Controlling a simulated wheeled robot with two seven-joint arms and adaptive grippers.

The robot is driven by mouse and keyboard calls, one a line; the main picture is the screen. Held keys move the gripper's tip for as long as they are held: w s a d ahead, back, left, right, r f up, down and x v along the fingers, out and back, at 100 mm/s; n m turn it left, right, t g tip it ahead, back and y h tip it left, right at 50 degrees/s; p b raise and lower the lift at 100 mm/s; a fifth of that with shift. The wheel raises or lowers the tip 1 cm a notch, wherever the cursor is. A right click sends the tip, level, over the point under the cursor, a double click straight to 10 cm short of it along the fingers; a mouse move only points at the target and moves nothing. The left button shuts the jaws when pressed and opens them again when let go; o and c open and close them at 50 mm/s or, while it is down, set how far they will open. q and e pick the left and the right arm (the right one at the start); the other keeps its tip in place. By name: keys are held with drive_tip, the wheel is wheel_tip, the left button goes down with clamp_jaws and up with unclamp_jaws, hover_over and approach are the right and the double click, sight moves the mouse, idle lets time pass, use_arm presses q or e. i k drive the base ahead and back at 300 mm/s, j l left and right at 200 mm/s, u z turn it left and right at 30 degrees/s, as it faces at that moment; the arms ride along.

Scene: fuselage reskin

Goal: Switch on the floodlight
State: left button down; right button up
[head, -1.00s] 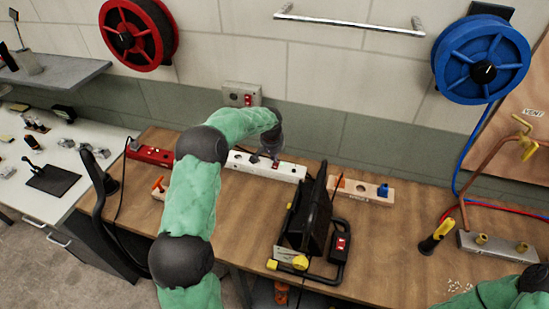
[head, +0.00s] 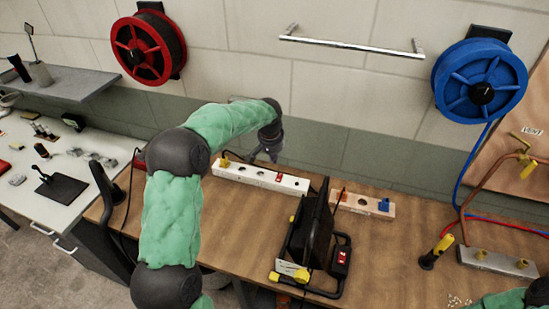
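The floodlight (head: 316,232) stands on the wooden bench, with a black body, a black tubular frame and yellow knobs. A small box with a red switch (head: 342,257) sits at its right side; whether it is on cannot be told. A white power strip (head: 258,178) with a red switch (head: 279,177) lies behind the floodlight, to its left. My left gripper (head: 264,157) is just above and behind the strip, its small dark fingers apart and seemingly empty. My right arm shows only at the lower right corner; its gripper is out of view.
A wooden block with a blue piece (head: 383,204) lies behind the floodlight. A yellow-and-black tool (head: 436,252) and a metal manifold (head: 497,262) stand at the right. Red (head: 149,47) and blue (head: 480,82) reels hang on the wall. Bench space right of the floodlight is clear.

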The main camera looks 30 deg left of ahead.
sight(342, 255)
drive_tip(key=k, duration=1)
